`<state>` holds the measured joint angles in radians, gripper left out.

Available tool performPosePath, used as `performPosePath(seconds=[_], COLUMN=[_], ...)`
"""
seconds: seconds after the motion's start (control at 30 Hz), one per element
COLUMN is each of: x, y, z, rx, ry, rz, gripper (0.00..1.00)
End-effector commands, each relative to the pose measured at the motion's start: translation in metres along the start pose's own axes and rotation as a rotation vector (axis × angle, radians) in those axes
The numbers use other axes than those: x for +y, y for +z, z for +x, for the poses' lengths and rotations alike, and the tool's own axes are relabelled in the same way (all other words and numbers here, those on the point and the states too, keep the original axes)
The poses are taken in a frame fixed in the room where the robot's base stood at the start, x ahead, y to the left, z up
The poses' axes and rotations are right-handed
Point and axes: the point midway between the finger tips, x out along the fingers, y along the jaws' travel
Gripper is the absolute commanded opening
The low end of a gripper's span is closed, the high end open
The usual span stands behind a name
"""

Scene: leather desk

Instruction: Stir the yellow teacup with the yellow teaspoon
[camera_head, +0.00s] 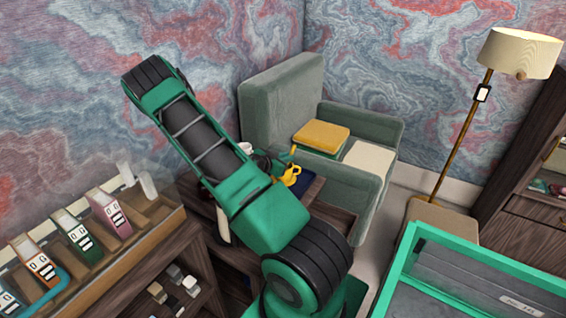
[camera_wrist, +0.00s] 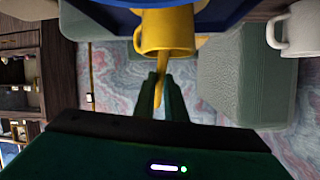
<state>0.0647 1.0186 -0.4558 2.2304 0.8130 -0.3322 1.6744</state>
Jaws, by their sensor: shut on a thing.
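The yellow teacup (camera_head: 291,178) stands on a dark blue surface (camera_head: 296,195) on the wooden table, just right of my arm in the head view. In the wrist view, which looks upside down, the yellow teacup (camera_wrist: 165,32) is at the top centre, directly ahead of my gripper (camera_wrist: 161,78). My gripper is shut on the yellow teaspoon (camera_wrist: 158,83), whose shaft runs from between the fingers towards the cup's mouth. The spoon's bowl is hidden, so I cannot tell how deep it is.
A white mug (camera_wrist: 301,30) stands beside the teacup. A shelf with binders (camera_head: 107,213) is at left; a floor lamp (camera_head: 519,52) is at right.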

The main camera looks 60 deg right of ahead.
Motion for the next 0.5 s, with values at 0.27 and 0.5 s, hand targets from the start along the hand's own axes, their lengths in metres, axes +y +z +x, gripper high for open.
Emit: performPosePath(seconds=[0.27, 0.5], x=[0.000, 0.000], y=[-0.020, -0.036], z=[0.000, 0.000], rx=[0.001, 0.000], ry=[0.000, -0.001], rz=[0.001, 0.001], gripper=[0.00, 0.00])
